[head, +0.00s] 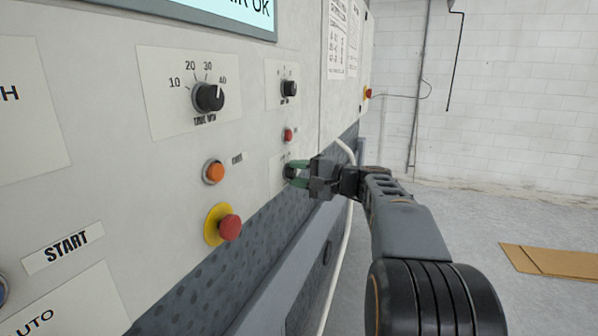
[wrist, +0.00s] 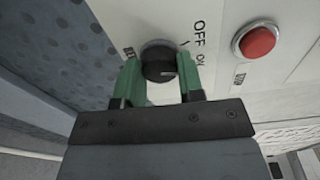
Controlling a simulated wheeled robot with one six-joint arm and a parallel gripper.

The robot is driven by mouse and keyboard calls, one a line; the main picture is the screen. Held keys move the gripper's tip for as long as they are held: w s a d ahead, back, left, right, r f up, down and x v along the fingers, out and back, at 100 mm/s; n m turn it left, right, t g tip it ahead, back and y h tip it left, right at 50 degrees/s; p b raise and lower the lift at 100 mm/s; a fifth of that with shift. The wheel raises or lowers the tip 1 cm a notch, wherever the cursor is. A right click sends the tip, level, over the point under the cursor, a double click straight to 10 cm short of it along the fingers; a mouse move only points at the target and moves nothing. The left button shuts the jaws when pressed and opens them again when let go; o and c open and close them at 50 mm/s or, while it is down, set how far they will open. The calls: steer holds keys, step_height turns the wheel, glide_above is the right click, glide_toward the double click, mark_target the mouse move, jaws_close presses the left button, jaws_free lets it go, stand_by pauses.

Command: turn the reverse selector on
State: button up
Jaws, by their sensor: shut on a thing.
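The reverse selector is a round black knob (wrist: 158,62) on the white panel, with OFF and ON printed beside it in the wrist view. A light line on the knob points toward the ON side, though the exact setting is hard to tell. My gripper (wrist: 160,82) has one green finger on each side of the knob and is shut on it. In the head view my gripper (head: 298,174) reaches the panel from the right, and its fingers mostly hide the selector (head: 290,172).
A red button (wrist: 257,42) sits close to the selector. An orange button (head: 214,171) and a red emergency stop (head: 228,226) on a yellow base are on the panel to the left. A white hose (head: 346,240) hangs behind my gripper. Cardboard (head: 560,261) lies on the floor at right.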

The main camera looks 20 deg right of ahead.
steer(key=shift+m, duration=0.6)
steer(key=o, duration=0.9)
steer(key=shift+s+d, duration=0.1)
steer(key=b+v, duration=0.1)
steer(key=v, duration=1.2)
steer(key=shift+s+d, duration=0.2)
